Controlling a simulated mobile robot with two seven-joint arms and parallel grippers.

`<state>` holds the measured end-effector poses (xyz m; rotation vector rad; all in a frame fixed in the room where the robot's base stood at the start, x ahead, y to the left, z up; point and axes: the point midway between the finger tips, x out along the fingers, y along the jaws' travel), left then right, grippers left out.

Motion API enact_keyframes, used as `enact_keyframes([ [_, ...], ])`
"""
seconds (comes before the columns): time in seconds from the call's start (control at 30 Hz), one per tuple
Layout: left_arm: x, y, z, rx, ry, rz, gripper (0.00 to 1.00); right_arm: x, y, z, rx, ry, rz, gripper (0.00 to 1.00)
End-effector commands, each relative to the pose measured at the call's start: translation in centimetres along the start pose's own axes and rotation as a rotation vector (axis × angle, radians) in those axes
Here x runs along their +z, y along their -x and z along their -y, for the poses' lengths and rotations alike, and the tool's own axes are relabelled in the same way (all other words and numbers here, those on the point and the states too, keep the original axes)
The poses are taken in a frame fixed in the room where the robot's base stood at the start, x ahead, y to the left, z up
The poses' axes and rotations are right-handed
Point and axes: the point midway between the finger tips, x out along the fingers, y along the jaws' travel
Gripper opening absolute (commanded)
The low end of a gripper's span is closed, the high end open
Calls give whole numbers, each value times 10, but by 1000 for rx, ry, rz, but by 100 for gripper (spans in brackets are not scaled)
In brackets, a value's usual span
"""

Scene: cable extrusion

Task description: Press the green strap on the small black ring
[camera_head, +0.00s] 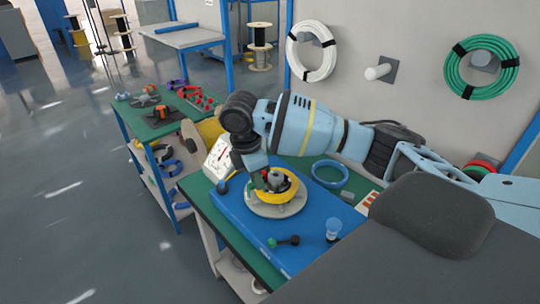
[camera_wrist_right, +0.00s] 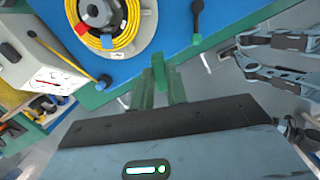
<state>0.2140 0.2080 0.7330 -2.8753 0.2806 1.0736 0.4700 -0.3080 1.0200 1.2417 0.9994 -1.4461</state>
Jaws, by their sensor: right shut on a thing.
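My right gripper (camera_head: 262,184) reaches in from the right, beside the yellow cable coil (camera_head: 291,195) on its round turntable (camera_head: 280,211). In the wrist view its two dark green fingers (camera_wrist_right: 160,88) are shut on a small bright green piece, the green strap (camera_wrist_right: 158,68), below the coil. The coil also shows there (camera_wrist_right: 128,38), with a red strap (camera_wrist_right: 66,20) and a blue strap (camera_wrist_right: 106,42) on it. A black ring (camera_wrist_right: 117,18) surrounds the grey hub inside the coil; I cannot tell whether this is the small black ring.
The turntable sits on a blue board (camera_head: 248,221) on a green table. A green-and-black tool (camera_head: 285,241), a blue-topped piece (camera_head: 334,227) and a blue ring (camera_head: 329,174) lie nearby. A white panel (camera_head: 218,157) stands at the left edge.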

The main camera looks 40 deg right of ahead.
Motion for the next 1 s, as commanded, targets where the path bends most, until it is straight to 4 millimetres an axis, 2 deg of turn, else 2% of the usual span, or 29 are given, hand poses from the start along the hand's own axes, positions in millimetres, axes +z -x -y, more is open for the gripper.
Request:
enact_keyframes([
  [0.6, 0, 0, 0, 0, 0, -1, 36, 54, 0, -46, 103, 690, 1, 2],
  [0.8, 0, 0, 0, 0, 0, -1, 36, 63, 0, -52, 120, 795, 0, 2],
  [1.0, 0, 0, 0, 0, 0, -1, 36, 64, 0, -53, 123, 818, 1, 2],
])
